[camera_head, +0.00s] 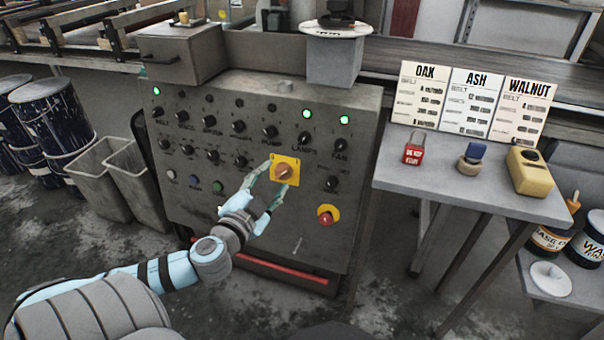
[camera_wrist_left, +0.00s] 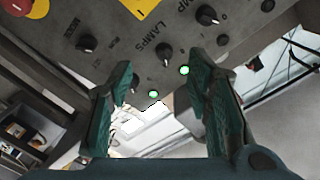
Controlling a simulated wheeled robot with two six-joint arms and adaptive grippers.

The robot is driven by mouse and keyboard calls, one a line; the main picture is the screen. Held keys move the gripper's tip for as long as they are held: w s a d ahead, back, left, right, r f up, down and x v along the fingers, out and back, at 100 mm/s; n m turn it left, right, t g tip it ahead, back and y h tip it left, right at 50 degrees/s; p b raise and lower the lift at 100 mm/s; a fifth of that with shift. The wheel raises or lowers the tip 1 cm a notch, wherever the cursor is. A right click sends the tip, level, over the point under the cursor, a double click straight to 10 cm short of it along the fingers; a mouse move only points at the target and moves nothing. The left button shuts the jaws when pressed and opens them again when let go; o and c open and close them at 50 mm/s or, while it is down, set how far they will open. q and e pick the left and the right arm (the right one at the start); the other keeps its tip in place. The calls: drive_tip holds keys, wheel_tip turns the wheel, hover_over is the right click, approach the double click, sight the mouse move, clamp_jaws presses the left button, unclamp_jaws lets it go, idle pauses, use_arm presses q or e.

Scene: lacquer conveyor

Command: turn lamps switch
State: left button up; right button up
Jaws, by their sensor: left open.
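The lamps switch (camera_head: 304,138) is a small black knob on the slanted grey control panel (camera_head: 240,170), above the LAMPS label, with a lit green lamp above it. In the left wrist view the lamps switch (camera_wrist_left: 164,53) shows beside its label, beyond the space between the fingers. My left gripper (camera_head: 277,176) is open and empty. In the head view its fingertips overlap the yellow plate of the orange rotary switch (camera_head: 284,170), below and left of the lamps switch. The left wrist view shows both dark green fingers (camera_wrist_left: 165,85) apart. My right gripper is not in view.
Neighbouring knobs are close: the pump knob (camera_head: 270,131) and fan knob (camera_head: 340,146). A red emergency button (camera_head: 326,216) is lower right. A grey side table (camera_head: 450,180) with a red padlock (camera_head: 413,150) stands right. Grey bins (camera_head: 95,180) stand left.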

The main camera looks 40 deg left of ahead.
sight(301, 142)
use_arm(q)
drive_tip(key=shift+t, duration=0.3)
drive_tip(key=b+x, duration=0.1)
drive_tip(key=x, duration=0.3)
drive_tip(key=d+r+b+x, duration=0.1)
drive_tip(key=x, duration=0.4)
drive_tip(key=r+b+x, duration=0.1)
drive_tip(key=x, duration=0.3)
drive_tip(key=shift+w+d, duration=0.15)
drive_tip(key=shift+w, duration=0.55)
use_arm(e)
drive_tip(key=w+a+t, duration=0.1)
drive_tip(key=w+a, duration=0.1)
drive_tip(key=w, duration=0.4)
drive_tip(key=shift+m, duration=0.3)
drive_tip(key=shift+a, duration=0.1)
use_arm(q)
clamp_jaws()
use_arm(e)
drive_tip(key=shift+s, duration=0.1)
